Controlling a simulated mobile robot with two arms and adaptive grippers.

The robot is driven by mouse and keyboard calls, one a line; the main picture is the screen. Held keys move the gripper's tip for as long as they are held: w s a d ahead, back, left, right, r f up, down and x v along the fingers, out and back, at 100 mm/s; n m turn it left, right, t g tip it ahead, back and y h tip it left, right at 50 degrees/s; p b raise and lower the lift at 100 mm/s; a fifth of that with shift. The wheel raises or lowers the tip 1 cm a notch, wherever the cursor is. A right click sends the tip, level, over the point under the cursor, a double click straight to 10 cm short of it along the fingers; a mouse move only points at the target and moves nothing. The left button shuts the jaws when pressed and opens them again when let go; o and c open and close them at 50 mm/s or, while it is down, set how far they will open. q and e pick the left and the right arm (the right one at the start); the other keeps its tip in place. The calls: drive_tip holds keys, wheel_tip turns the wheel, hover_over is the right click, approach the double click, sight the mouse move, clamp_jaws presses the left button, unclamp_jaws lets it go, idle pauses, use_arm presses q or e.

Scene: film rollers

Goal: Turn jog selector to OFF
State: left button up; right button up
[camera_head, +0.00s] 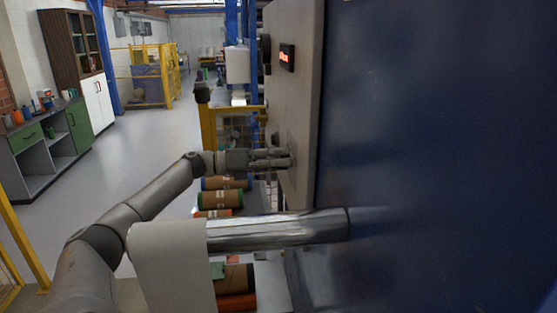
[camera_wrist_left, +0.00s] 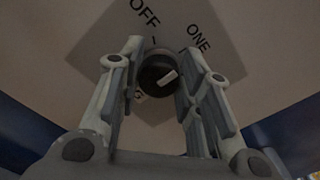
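The jog selector (camera_wrist_left: 157,75) is a round black knob with a white pointer bar, on a light grey diamond-shaped plate (camera_wrist_left: 210,73) in the left wrist view. OFF is printed at the upper left and ONE at the upper right. The pointer slants to the upper right, toward the ONE side. My left gripper (camera_wrist_left: 161,60) has its fingers apart, one on each side of the knob; whether they touch it is unclear. In the head view the left gripper (camera_head: 290,158) reaches the grey panel (camera_head: 296,90), and the knob is hidden there. My right gripper is out of view.
A chrome cylinder (camera_head: 280,230) with a white wrap sticks out from the blue cabinet (camera_head: 430,150), below the gripper. A red-lit display (camera_head: 287,57) is higher on the panel. Brown rolls (camera_head: 220,199) lie below. Open floor (camera_head: 155,140) is at left.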

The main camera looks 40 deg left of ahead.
use_arm(q)
drive_tip(key=shift+c, duration=1.4)
drive_tip(key=shift+f+n+p, duration=0.15)
drive_tip(key=shift+n+p, duration=1.65)
drive_tip(key=shift+n, duration=4.1)
drive_tip(key=o, duration=1)
drive_tip(key=shift+a, duration=0.1)
